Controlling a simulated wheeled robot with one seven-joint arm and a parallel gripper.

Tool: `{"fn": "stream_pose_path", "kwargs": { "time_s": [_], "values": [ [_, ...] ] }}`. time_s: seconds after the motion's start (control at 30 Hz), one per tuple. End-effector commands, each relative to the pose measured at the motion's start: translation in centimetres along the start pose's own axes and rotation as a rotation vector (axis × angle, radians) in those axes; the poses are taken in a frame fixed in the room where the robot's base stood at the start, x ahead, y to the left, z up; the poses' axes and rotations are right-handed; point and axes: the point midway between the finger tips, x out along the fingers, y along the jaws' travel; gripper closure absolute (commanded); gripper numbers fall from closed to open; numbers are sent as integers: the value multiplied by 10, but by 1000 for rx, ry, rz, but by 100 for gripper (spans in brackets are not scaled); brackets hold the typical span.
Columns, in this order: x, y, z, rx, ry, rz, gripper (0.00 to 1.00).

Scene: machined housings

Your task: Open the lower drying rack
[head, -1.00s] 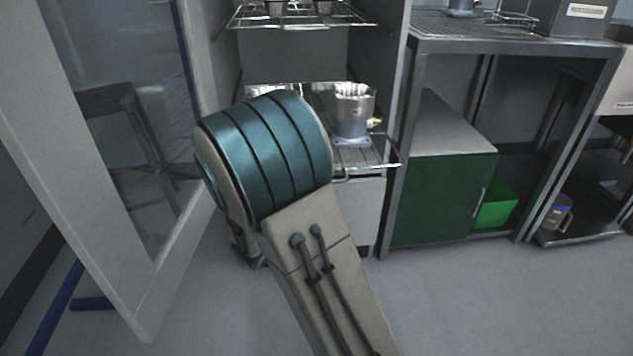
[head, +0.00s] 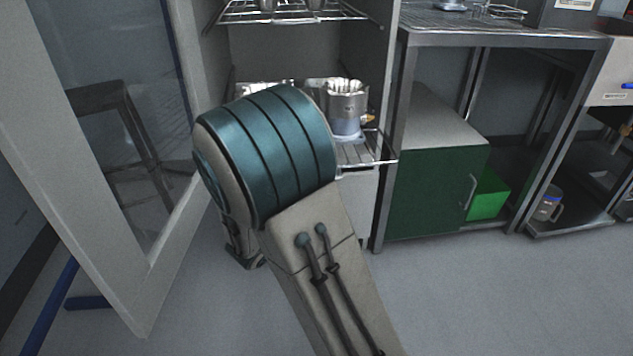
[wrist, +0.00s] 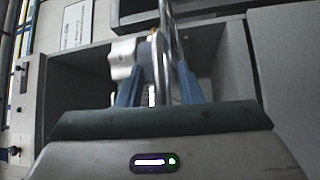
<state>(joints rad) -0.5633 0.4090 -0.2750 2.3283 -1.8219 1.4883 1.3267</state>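The lower drying rack (head: 368,153) is a wire shelf low in the open cabinet, its front right corner showing past the cabinet's side wall. A metal housing (head: 345,108) stands on it. My arm hides the rack's left and front middle in the head view, and my gripper is hidden there too. In the wrist view the two blue fingers of my gripper (wrist: 160,82) stand apart, with shiny metal bars (wrist: 163,45) running between them. Gaps seem to show on both sides of the bars, so I see no clear grip. A pale grey part (wrist: 123,58) lies beyond the left finger.
The upper rack (head: 290,12) sits above in the cabinet. The glazed cabinet door (head: 150,290) stands open at left. A metal table (head: 500,42) with a green cabinet (head: 430,195) under it stands at right. The floor at front right is clear.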

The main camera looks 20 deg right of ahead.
Motion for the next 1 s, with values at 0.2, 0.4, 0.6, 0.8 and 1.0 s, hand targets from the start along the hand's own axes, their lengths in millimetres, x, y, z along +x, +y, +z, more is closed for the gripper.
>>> {"fn": "stream_pose_path", "kwargs": {
  "time_s": [0.2,0.4,0.6,0.8,1.0],
  "values": [
    [-20,1,-2,-1,6,-2,68],
    [-64,2,-1,-3,4,-1,68],
    [-105,2,0,-3,-1,0,68],
    [-130,0,1,-2,-6,1,68],
    [-136,0,2,-2,-9,1,68]
  ]
}}
